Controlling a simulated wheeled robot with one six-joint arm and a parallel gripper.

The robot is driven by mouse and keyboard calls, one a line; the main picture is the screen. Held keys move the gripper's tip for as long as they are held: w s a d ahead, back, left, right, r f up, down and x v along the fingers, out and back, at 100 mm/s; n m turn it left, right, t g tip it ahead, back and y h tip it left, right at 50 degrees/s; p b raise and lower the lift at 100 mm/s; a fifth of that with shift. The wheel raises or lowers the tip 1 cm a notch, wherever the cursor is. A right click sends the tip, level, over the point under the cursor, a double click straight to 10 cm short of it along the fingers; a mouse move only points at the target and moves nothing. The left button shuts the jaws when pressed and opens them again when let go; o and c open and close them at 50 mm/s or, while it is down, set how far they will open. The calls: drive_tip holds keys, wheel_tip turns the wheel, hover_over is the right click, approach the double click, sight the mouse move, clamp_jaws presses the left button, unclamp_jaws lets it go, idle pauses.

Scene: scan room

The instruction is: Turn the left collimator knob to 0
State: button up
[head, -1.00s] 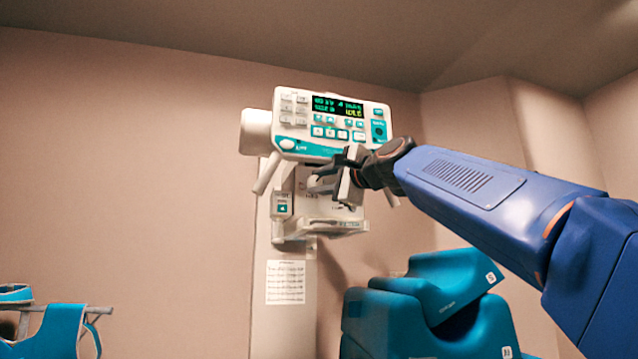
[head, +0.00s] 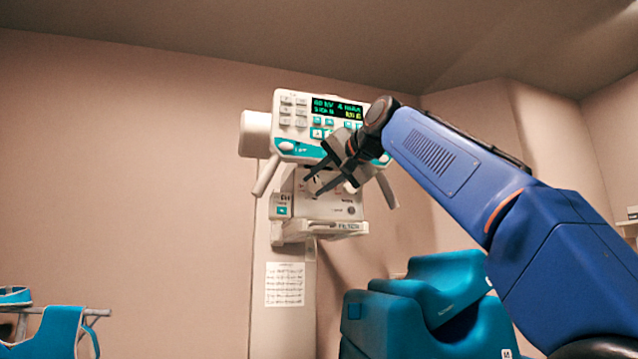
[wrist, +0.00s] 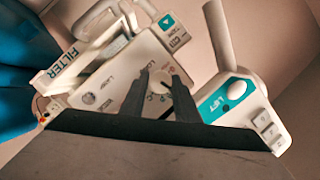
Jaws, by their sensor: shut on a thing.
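The white collimator (head: 325,208) hangs under the control panel on the column. My gripper (head: 312,181) reaches in from the right with both dark fingertips at the left part of its front face. In the wrist view my gripper (wrist: 160,76) has its fingers on either side of a round white knob, the left collimator knob (wrist: 159,83), and is shut on it. Marks are printed around this knob, but the value it points to is not readable. A second white knob (head: 350,187) shows beside the gripper, farther right on the face in the head view.
The control panel (head: 300,120) with a lit green display and two slanted handles sits just above my gripper. A FILTER-labelled rail (wrist: 62,62) runs along the collimator's edge. Teal cushions (head: 420,310) are stacked below right. The wall at left is clear.

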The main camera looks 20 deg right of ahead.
drive_tip(key=n+h, duration=0.2)
drive_tip(key=n, duration=0.1)
drive_tip(key=n+g+h, duration=0.1)
drive_tip(key=n, duration=0.1)
drive_tip(key=shift+a+r, duration=0.15)
drive_tip(key=shift+a, duration=0.15)
drive_tip(key=n+h, duration=0.2)
drive_tip(key=n, duration=0.1)
drive_tip(key=shift+a, duration=0.1)
drive_tip(key=shift+n+h, duration=0.9)
drive_tip(key=shift+n, duration=0.5)
drive_tip(key=o, duration=1)
drive_tip(key=shift+o, duration=0.2)
drive_tip(key=v, duration=1.7)
drive_tip(key=shift+s, duration=0.2)
